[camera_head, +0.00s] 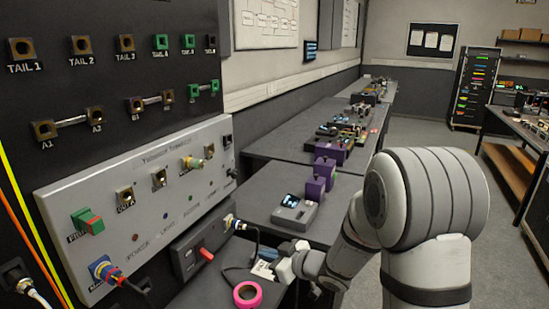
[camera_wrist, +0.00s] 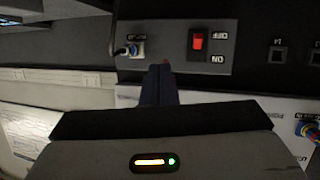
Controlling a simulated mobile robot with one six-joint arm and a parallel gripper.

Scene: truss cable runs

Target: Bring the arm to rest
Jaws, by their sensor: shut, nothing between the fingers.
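My arm reaches from the right of the head view, bent at a large grey-white elbow, down toward the bench below the panel. My gripper (camera_wrist: 160,68) shows in the wrist view as dark fingers closed together with nothing between them. Their tips point toward a dark switch box with a red rocker switch (camera_wrist: 198,41) marked OFF and ON. I cannot tell whether the tips touch the box. In the head view the fingers are hard to make out beside the pale wrist.
The grey connector panel (camera_head: 150,200) stands at the left, with the switch box (camera_head: 200,248) below it. A pink tape roll (camera_head: 247,294) lies on the bench near my wrist. A grey device (camera_head: 297,212) and purple blocks (camera_head: 318,180) stand farther back.

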